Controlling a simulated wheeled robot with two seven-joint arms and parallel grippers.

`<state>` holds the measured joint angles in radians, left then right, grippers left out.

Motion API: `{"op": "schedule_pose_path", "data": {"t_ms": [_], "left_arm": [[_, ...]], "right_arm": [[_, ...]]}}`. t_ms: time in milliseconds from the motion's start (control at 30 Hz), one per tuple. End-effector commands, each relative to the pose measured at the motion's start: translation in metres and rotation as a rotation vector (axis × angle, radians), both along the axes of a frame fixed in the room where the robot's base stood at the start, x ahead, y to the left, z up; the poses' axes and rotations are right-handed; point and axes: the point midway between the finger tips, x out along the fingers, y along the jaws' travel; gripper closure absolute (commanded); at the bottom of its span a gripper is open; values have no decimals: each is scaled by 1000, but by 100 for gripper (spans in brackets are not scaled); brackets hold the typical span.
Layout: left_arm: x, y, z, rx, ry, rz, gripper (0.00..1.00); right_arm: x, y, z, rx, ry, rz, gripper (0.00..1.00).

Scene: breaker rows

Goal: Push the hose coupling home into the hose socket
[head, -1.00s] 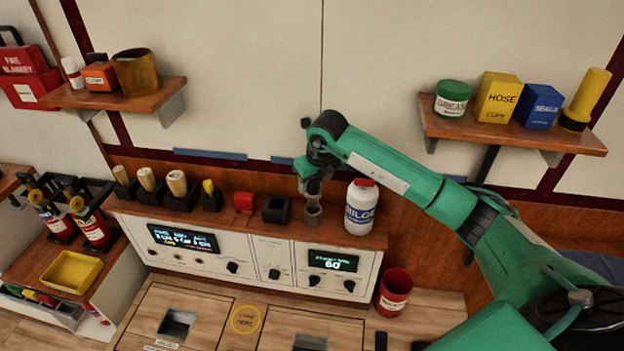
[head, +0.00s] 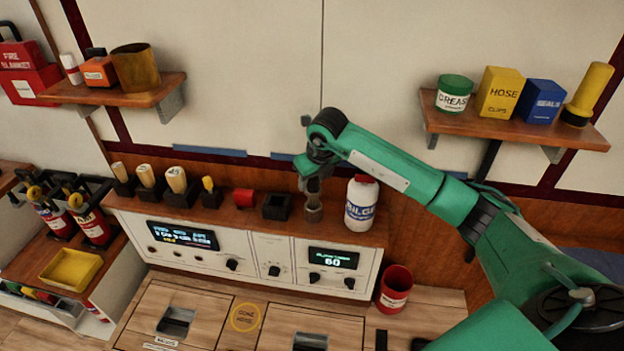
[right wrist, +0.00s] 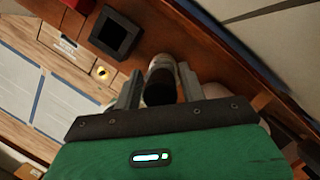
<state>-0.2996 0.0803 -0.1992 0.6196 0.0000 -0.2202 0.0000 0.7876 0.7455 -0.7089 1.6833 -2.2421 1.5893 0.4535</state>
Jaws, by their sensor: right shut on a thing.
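My right gripper (head: 312,193) points down over the top of the instrument cabinet and is shut on a short grey-brown cylinder, which I take to be the hose coupling (head: 314,213). In the right wrist view the coupling (right wrist: 159,84) shows a dark round end between the two fingers. It looks upright, low over the cabinet top; whether it touches is unclear. A square black open-topped holder (head: 276,207), which looks empty, stands just left of it and may be the hose socket. The holder also shows in the right wrist view (right wrist: 115,35), apart from the coupling. My left gripper is out of view.
A white bottle (head: 361,205) stands close right of the gripper. A red block (head: 243,198) and several wooden-handled tools in black holders (head: 176,182) line the cabinet top to the left. A red cup (head: 395,290) stands below right. A loaded shelf (head: 465,128) hangs above right.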

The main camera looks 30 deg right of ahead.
Motion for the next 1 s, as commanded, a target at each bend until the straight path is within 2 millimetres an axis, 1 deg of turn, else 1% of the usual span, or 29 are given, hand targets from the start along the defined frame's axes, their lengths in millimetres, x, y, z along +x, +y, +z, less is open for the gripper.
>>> {"op": "schedule_pose_path", "data": {"t_ms": [167,1000], "left_arm": [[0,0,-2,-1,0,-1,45],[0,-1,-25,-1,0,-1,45]], "right_arm": [[0,0,-3,0,-1,0,88],[0,0,-32,0,-1,-1,88]]}}
